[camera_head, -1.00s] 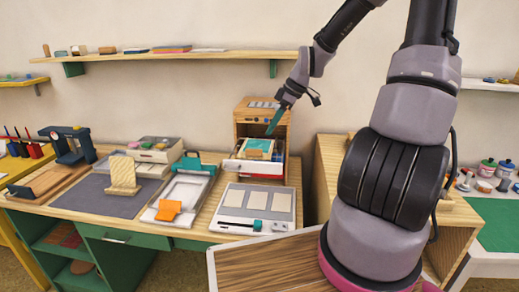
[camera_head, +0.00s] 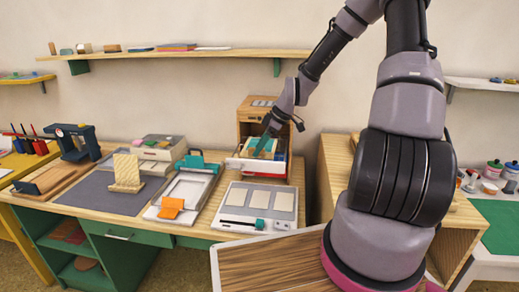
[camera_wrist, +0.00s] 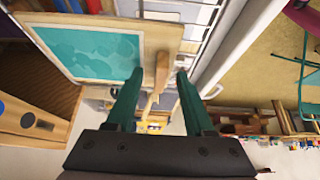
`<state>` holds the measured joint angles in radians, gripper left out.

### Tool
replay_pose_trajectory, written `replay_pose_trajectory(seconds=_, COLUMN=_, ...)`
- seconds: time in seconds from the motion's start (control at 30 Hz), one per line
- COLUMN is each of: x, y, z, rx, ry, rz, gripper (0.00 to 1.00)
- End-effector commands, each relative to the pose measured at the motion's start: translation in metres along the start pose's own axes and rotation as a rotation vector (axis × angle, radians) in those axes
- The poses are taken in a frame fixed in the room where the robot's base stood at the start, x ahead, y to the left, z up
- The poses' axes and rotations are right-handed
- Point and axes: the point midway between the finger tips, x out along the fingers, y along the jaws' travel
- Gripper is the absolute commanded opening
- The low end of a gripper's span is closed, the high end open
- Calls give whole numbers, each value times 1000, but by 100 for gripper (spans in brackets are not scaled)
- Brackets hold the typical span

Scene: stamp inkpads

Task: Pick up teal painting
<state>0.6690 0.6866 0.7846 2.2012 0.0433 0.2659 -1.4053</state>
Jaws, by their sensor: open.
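The teal painting (camera_wrist: 92,52) is a flat teal panel with a pale border on a light wooden board. It fills the upper left of the wrist view. In the head view the painting (camera_head: 268,146) lies in the open white-and-red drawer, partly hidden by my gripper (camera_head: 264,143). A small wooden handle-like piece (camera_wrist: 162,70) shows between the fingertips. I cannot tell whether the fingers touch it.
The drawer (camera_head: 252,166) juts from a wooden cabinet (camera_head: 250,112) on the bench. A white tray with pale pads (camera_head: 258,207) stands in front of it. A wooden cabinet (camera_head: 335,165) stands to the right. A wall shelf (camera_head: 180,53) runs above.

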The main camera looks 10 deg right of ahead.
Motion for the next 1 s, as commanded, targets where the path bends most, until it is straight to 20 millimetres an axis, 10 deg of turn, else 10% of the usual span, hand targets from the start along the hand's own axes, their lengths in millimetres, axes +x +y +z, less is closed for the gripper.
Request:
replay_pose_trajectory(seconds=0.27, x=4, y=0, z=0, rx=0, ry=0, rz=1, gripper=53)
replay_pose_trajectory(seconds=0.43, x=4, y=0, z=0, rx=0, ry=0, rz=1, gripper=0)
replay_pose_trajectory(seconds=1.0, x=4, y=2, z=-8, rx=-3, ry=-1, rz=0, gripper=0)
